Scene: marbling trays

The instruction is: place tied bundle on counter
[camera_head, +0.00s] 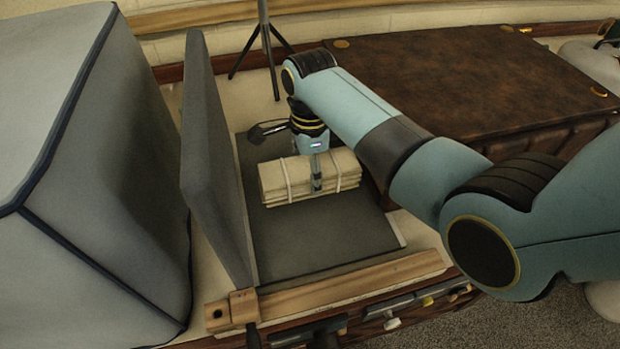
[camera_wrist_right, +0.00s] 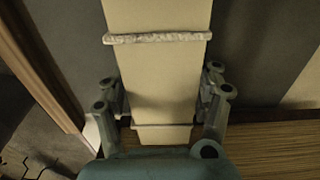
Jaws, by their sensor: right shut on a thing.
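The tied bundle (camera_head: 275,179) is a stack of cream folded sheets with two white ties around it. In the head view it is over the dark grey mat (camera_head: 310,240) on the counter (camera_head: 213,262); I cannot tell whether it touches the mat. My right gripper (camera_head: 316,180) points down and is shut on the bundle between the two ties. In the right wrist view the fingers of the gripper (camera_wrist_right: 163,105) lie on both sides of the bundle (camera_wrist_right: 155,75), with one tie beyond the fingers and one nearer. My left gripper is not in view.
An upright grey panel (camera_head: 205,160) stands left of the mat, beside a large grey covered box (camera_head: 90,190). A wooden rail (camera_head: 350,285) runs along the front. A brown leather-topped case (camera_head: 470,80) is at the right. A black tripod stand (camera_head: 266,45) is behind.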

